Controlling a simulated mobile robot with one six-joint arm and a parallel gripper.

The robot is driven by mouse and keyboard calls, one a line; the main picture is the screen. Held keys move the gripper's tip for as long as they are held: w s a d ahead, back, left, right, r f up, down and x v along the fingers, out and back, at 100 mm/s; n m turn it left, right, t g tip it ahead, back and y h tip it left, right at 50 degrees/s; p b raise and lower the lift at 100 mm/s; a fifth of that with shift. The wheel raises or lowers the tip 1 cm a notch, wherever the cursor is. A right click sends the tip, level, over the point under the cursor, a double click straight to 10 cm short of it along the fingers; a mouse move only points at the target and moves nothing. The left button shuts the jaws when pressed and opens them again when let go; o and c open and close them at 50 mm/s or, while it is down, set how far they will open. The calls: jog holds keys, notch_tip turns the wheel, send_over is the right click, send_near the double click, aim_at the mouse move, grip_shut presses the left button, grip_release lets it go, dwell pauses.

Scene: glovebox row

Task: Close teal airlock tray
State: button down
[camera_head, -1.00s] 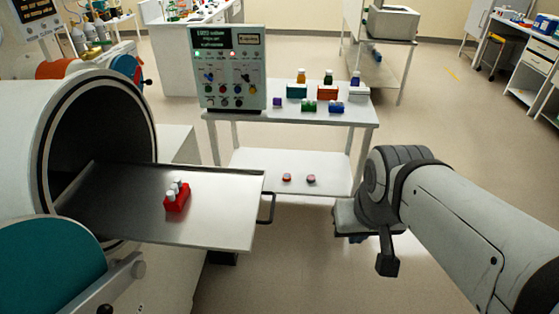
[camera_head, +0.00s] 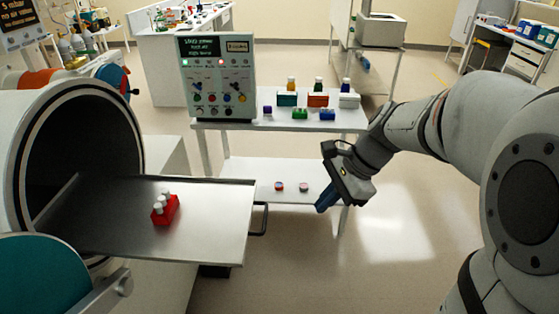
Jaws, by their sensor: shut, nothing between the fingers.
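The airlock tray (camera_head: 215,225) is a flat metal sheet that sticks out to the right from the round dark airlock opening (camera_head: 85,150). A dark handle (camera_head: 264,218) is on its right edge. A red rack (camera_head: 166,210) with white-capped vials stands on the tray. The teal round door (camera_head: 45,275) is swung aside at the lower left. My gripper (camera_head: 322,207) is right of the handle, apart from it, with its blue fingers pointing down and left. It is shut and empty.
A white cart (camera_head: 275,122) behind the tray carries a control panel (camera_head: 215,75) and several coloured blocks and bottles. Two small round items (camera_head: 304,187) lie on its lower shelf. The floor (camera_head: 350,280) right of the tray is clear.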

jog(key=w+m+y, duration=0.2)
jog(key=w+m, duration=0.2)
jog(key=a+r+p+x, duration=0.1)
jog(key=x, duration=1.2)
jog(key=shift+w+a, duration=0.35)
jog(key=shift+a, duration=0.05)
